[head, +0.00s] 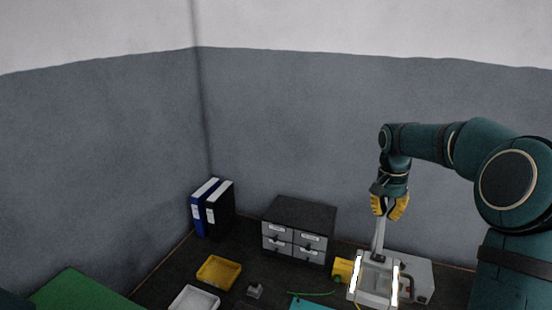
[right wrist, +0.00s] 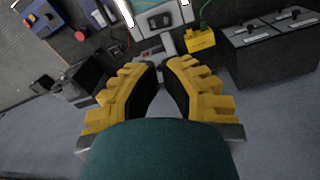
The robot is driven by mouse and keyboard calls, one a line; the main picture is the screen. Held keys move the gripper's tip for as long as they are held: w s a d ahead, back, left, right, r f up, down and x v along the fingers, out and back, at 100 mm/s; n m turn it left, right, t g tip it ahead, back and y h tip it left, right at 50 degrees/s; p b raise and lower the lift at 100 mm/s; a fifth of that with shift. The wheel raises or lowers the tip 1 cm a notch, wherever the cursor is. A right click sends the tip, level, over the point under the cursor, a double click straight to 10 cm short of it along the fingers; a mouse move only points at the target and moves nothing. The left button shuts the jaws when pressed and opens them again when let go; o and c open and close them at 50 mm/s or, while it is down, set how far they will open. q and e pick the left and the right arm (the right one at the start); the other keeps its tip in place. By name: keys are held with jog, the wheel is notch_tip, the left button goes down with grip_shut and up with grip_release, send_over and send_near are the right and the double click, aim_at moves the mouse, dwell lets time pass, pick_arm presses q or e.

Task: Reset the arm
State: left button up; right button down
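A pale grey boxy device (head: 376,275) with two lit white strips stands at the lower right of the head view. A grey upright lever (head: 377,242) rises from it towards my right gripper (head: 386,213), which points down with yellow fingers around or beside the lever's top. In the right wrist view my right gripper's fingertips (right wrist: 162,65) are close together with a narrow gap. Whether they grip the lever is not clear. A grey piece of the device (right wrist: 153,48) shows just beyond the tips. My left gripper is not in view.
On the dark table are a grey drawer cabinet (head: 297,228), blue and black binders (head: 210,208), a yellow tray (head: 218,272), a white tray (head: 193,299) and a yellow block (head: 342,269). A green cable (head: 310,293) lies in front. Grey walls stand behind.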

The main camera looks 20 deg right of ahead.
jog(key=w+a+f+n+t+y+b, duration=0.1)
jog(key=a+f+n+b, duration=0.15)
jog(key=a+f, duration=0.9)
jog(key=w+a+f+n+y+b, duration=0.1)
jog(key=a+f+n+y+b, duration=0.15)
jog(key=a+f, duration=0.9)
jog(key=s+a+f+n+b, duration=0.2)
jog(key=s+a+f, duration=0.4)
jog(key=s+f, duration=0.2)
jog(key=s+a+f+n+t+b, duration=0.1)
jog(key=s+a+f+n, duration=0.1)
jog(key=s+a+f, duration=0.4)
notch_tip(320, 180, down, 5)
jog(key=shift+s+a+f+y+b, duration=0.2)
jog(key=shift+s+y+b, duration=0.15)
jog(key=shift+s, duration=0.7)
